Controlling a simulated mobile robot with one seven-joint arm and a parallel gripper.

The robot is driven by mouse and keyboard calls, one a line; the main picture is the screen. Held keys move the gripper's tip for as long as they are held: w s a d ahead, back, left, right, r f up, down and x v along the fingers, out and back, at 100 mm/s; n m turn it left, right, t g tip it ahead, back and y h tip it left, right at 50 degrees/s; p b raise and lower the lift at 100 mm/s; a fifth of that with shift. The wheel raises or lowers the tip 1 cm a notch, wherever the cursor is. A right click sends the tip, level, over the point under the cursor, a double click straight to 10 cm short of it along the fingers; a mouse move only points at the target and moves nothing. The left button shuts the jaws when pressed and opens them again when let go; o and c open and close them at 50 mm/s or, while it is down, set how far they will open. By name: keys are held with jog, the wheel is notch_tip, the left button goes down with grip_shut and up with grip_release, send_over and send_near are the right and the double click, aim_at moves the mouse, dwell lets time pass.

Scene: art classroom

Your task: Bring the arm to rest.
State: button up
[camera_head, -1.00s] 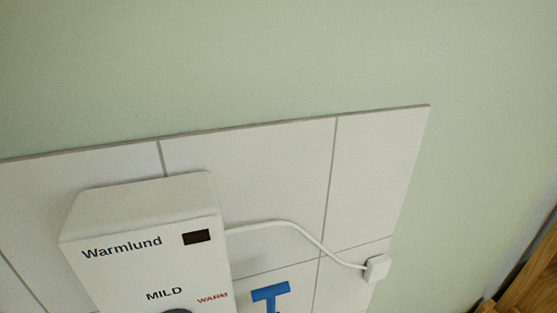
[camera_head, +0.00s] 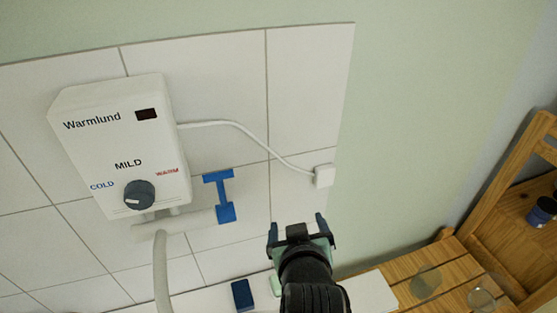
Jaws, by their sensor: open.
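My gripper (camera_head: 297,224) shows at the lower middle of the head view, its two dark fingers apart and pointing up the picture. Nothing shows between the fingers. My black arm runs down out of the bottom edge of the picture. The gripper appears below and right of the blue tap handle (camera_head: 224,194) in the picture, apart from it. Whether it touches anything behind it cannot be told.
A white Warmlund heater (camera_head: 140,140) with a dark dial (camera_head: 139,194) is on the tiled wall. Its cord runs to a white plug (camera_head: 324,176).

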notch_tip(320, 180, up, 27)
jog(key=a+m+t, duration=0.1)
jog(key=a+t, duration=0.1)
jog(key=t, duration=0.6)
jog(key=s+r+t, duration=0.3)
jog(key=s+r, duration=0.2)
jog(key=r, duration=0.5)
jog(key=s+a+r+m+t, duration=0.1)
jog(key=s+r+t, duration=0.3)
jog(key=r, duration=0.5)
jog(key=shift+s+r+m+t, duration=0.3)
jog(key=shift+s+r, duration=0.1)
jog(key=shift+s, duration=0.8)
jog(key=shift+a, duration=0.1)
